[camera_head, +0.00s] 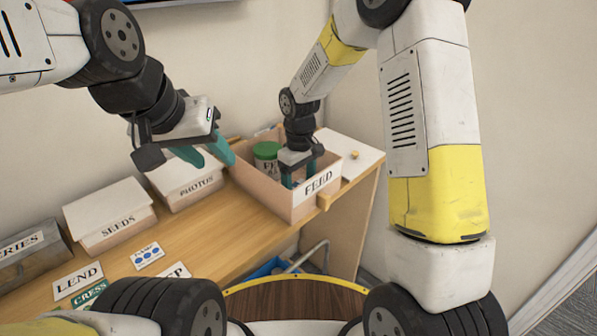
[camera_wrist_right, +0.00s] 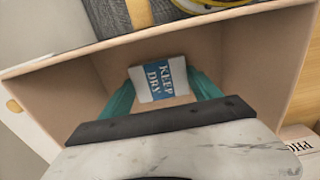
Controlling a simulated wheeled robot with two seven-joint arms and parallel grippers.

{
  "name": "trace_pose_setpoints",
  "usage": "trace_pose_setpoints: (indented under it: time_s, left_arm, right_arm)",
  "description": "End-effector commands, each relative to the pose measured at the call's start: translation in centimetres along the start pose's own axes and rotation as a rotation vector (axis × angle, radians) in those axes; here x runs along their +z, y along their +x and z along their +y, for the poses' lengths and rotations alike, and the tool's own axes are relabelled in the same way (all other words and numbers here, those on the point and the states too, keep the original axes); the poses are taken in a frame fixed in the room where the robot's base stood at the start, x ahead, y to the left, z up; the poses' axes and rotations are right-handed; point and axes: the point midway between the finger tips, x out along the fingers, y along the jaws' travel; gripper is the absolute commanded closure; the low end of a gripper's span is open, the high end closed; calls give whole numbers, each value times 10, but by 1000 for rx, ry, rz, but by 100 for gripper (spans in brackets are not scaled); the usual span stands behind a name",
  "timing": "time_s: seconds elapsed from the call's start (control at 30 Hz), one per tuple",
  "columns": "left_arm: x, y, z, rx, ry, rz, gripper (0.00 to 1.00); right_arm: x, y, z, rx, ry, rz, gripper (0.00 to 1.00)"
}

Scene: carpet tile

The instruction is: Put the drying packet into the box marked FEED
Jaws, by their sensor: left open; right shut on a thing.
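The box marked FEED (camera_head: 262,191) stands open at the right end of the wooden table, its label on the near right wall. My right gripper (camera_head: 299,180) reaches down inside it. In the right wrist view the drying packet (camera_wrist_right: 158,79), white and blue with KEEP DRY on it, sits between the teal fingers of that gripper, with the box walls (camera_wrist_right: 50,92) around it. The gripper is shut on the packet; I cannot tell whether the packet touches the box floor. The packet is hidden in the head view. My left gripper (camera_head: 211,158) is open and empty, above the table left of the FEED box.
A green-lidded container (camera_head: 267,151) is in the FEED box's far part. The PHOTOS box (camera_head: 189,190) and SEEDS box (camera_head: 110,225), lids closed, stand to the left. A grey box (camera_head: 32,256) is farther left. Cards such as LEND (camera_head: 79,281) lie in front.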

Motion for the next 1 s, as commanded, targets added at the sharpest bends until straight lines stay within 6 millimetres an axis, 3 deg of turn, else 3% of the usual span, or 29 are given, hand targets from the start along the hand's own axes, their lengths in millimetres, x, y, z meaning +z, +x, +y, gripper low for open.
trace_pose_setpoints:
  time_s: [0.07, 0.1, 0.2, 0.5, 0.63, 1.0]
  left_arm:
    - [0, 0, 0, 0, 0, 0, 58]
    - [0, 0, 0, 0, 0, 0, 58]
    - [0, 0, 0, 0, 0, 0, 58]
    - [0, 0, 0, 0, 0, 0, 58]
    - [0, 0, 0, 0, 0, 0, 58]
    - [0, 0, 0, 0, 0, 0, 58]
  right_arm:
    - [0, 3, 0, -1, 0, -1, 68]
    - [0, 3, 0, 0, 0, -1, 24]
    - [0, 2, 0, 0, 0, -1, 6]
    - [0, 2, 0, 0, 0, 0, 6]
    - [-1, -7, 0, 1, 1, 3, 6]
    - [-1, -82, 0, 1, 1, 4, 6]
